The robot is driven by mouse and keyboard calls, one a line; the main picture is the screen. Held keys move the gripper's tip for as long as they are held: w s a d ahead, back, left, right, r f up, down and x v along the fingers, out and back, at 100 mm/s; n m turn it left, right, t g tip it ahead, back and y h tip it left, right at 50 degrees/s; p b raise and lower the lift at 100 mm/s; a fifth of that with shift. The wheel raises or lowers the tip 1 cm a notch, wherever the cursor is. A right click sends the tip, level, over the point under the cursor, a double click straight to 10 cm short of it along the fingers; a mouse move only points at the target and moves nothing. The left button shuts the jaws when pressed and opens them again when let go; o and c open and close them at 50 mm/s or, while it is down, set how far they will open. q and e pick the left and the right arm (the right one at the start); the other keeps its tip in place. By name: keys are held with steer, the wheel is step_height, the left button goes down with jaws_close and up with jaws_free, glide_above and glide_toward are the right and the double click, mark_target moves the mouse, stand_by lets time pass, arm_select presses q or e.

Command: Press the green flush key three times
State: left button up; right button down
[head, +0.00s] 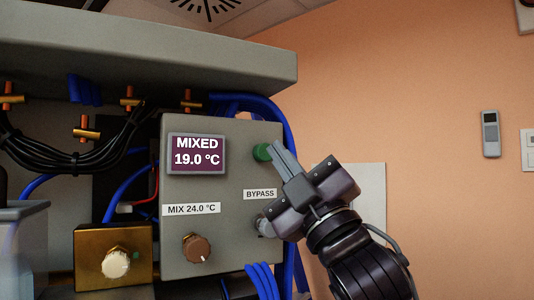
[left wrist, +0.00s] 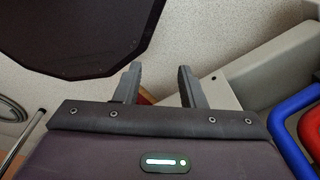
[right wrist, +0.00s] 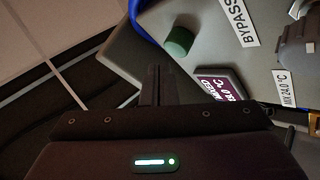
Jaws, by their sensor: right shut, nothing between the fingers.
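The green flush key (head: 262,152) is a round green button on the upper right of the grey panel (head: 240,180). My right gripper (head: 275,149) is shut and empty, its fingertips close beside the key's right side in the head view. In the right wrist view the green key (right wrist: 179,41) stands out from the panel, up and right of the shut fingertips (right wrist: 157,72). I cannot tell whether they touch. My left gripper (left wrist: 158,76) shows only in the left wrist view, open with nothing between its fingers.
A display (head: 197,154) reads "MIXED 19.0 °C". Below are a "MIX 24.0 °C" label (head: 191,209), a brown knob (head: 197,248) and a "BYPASS" label (head: 260,194). Blue hoses (head: 291,130) run along the panel's right edge. A grey beam (head: 190,48) overhangs. Open room lies to the right.

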steer(key=shift+w+a, duration=0.1)
steer(key=shift+w, duration=0.05)
steer(key=shift+w+a, duration=0.15)
steer(key=shift+w, duration=0.1)
arm_select(q)
steer(key=shift+r, duration=0.1)
arm_select(e)
steer(key=shift+w+a, duration=0.25)
steer(key=shift+w, duration=0.2)
stand_by(1.0)
steer(key=shift+s, duration=0.1)
arm_select(q)
steer(key=shift+f, duration=0.3)
arm_select(e)
steer(key=shift+s+d, duration=0.55)
steer(key=shift+s, duration=0.2)
arm_select(q)
steer(key=shift+f+b, duration=0.4)
steer(key=shift+b, duration=0.2)
arm_select(e)
steer(key=s+d, duration=0.3)
steer(key=s, duration=0.2)
arm_select(q)
steer(key=shift+c, duration=0.3)
